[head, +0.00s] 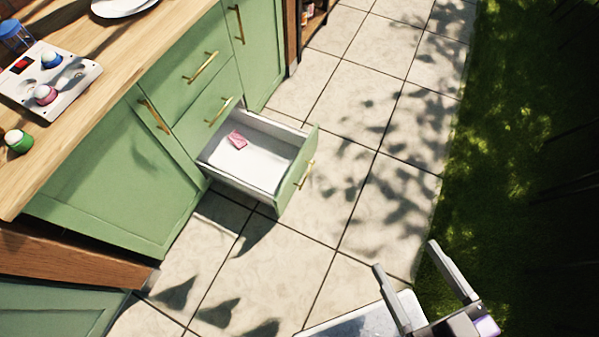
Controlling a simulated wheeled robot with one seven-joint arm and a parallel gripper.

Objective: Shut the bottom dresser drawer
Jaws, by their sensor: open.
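The bottom drawer (256,178) of the green dresser (205,95) is pulled well out over the tiled floor. Its white inside holds a small pink item (237,140). Its green front (297,172) carries a gold bar handle (304,176) facing right. My gripper (405,256) is in the lower right of the head view, open and empty. Its two grey fingers point up and left, apart from the drawer front.
The wooden top bears a white panel (75,82) with knobs, a green-capped jar (18,141) and a plate (120,5). Tiles (345,120) right of the drawer are clear, with grass (500,130) beyond.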

